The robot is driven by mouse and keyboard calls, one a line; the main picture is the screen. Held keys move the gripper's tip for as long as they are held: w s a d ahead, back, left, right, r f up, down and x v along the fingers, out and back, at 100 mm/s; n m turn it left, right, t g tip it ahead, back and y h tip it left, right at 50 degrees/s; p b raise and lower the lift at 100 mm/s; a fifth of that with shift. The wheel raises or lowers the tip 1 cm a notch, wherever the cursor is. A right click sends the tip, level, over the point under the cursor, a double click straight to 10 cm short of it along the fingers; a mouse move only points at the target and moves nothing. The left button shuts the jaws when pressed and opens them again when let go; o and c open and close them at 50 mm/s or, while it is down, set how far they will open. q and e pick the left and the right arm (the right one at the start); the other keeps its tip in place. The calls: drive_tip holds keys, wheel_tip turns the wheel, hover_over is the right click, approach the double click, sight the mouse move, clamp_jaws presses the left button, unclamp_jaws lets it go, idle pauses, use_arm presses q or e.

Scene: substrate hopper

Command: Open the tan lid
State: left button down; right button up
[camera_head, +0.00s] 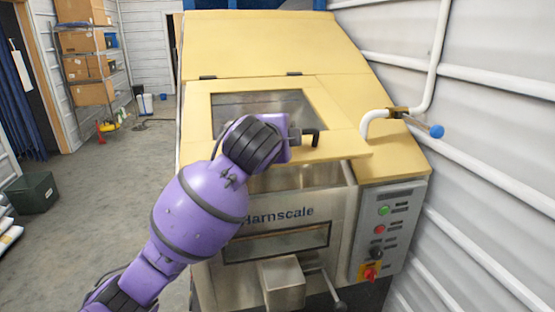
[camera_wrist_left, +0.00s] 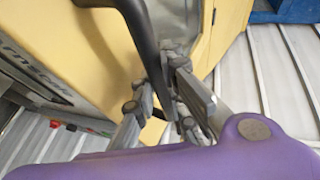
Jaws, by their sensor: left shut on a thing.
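The tan lid (camera_head: 338,148) is a framed panel with a window, hinged along its upper edge on the hopper (camera_head: 265,45). Its lower edge stands raised off the body, and a gap shows under it. A black bar handle (camera_head: 312,133) is on the lid's lower part. My left gripper (camera_head: 297,135) is at this handle, partly hidden by my purple wrist. In the left wrist view the fingers (camera_wrist_left: 168,92) are shut on the dark handle (camera_wrist_left: 143,35). My right gripper is not in view.
A control panel (camera_head: 388,232) with buttons is at the lower right. A white pipe with a blue-knobbed valve (camera_head: 437,131) stands right of the lid, near the corrugated wall (camera_head: 500,110). A chute (camera_head: 282,285) and lever (camera_head: 330,288) are below. Open floor (camera_head: 110,190) lies left.

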use_arm(q)
wheel_tip(320, 180, up, 15)
drive_tip(key=shift+w, duration=0.3)
drive_tip(key=shift+a, duration=0.1)
